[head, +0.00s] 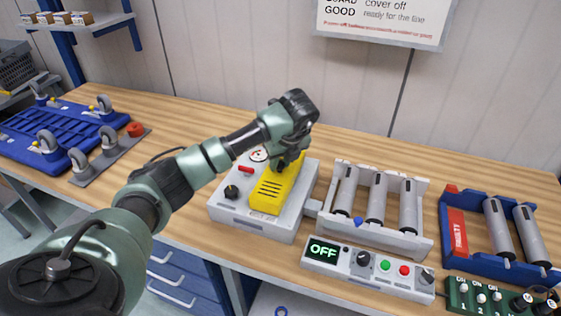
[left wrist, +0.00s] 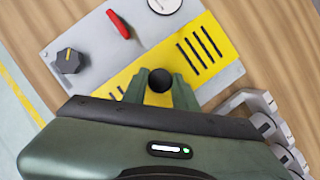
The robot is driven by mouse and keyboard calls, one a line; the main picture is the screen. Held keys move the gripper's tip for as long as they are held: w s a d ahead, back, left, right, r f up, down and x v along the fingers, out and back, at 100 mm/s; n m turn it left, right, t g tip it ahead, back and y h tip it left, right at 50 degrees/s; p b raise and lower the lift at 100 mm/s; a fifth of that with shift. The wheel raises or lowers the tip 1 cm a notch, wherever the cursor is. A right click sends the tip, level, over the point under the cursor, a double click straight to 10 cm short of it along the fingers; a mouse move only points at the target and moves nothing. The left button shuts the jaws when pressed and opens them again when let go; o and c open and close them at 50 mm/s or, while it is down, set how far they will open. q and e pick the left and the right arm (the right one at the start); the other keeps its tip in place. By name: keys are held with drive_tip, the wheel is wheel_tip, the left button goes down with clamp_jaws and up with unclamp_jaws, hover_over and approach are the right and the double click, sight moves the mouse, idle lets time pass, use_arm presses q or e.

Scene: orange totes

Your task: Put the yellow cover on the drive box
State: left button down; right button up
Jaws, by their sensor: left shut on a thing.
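The yellow cover (head: 270,195) with dark slots lies on top of the grey drive box (head: 228,207), on its right part in the head view. My left gripper (head: 291,160) is above the cover's far part and shut on it, on what looks like a dark round knob. In the left wrist view the cover (left wrist: 221,58) lies across the drive box (left wrist: 95,40), and the gripper (left wrist: 158,88) has its fingers around the black knob. Whether the cover is fully seated cannot be told. My right gripper is not in view.
The drive box has a black dial (head: 231,192) and a red switch. To the right stand a white roller frame (head: 424,243), a control panel showing OFF (head: 318,263), and a blue roller frame (head: 484,266). A blue caster tray (head: 40,128) lies at left.

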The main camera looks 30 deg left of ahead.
use_arm(q)
drive_tip(key=shift+f+b, duration=0.2)
drive_tip(key=shift+b, duration=0.1)
idle(0.4)
drive_tip(key=c, duration=1)
unclamp_jaws()
drive_tip(key=shift+c, duration=0.2)
drive_tip(key=b+v, duration=0.2)
drive_tip(key=v, duration=0.4)
drive_tip(key=shift+s+d+r, duration=0.1)
drive_tip(key=shift+d+r, duration=0.1)
drive_tip(key=shift+r, duration=0.1)
drive_tip(key=shift+s+d+r, duration=0.1)
drive_tip(key=shift+s+r, duration=0.05)
drive_tip(key=shift+r, duration=0.4)
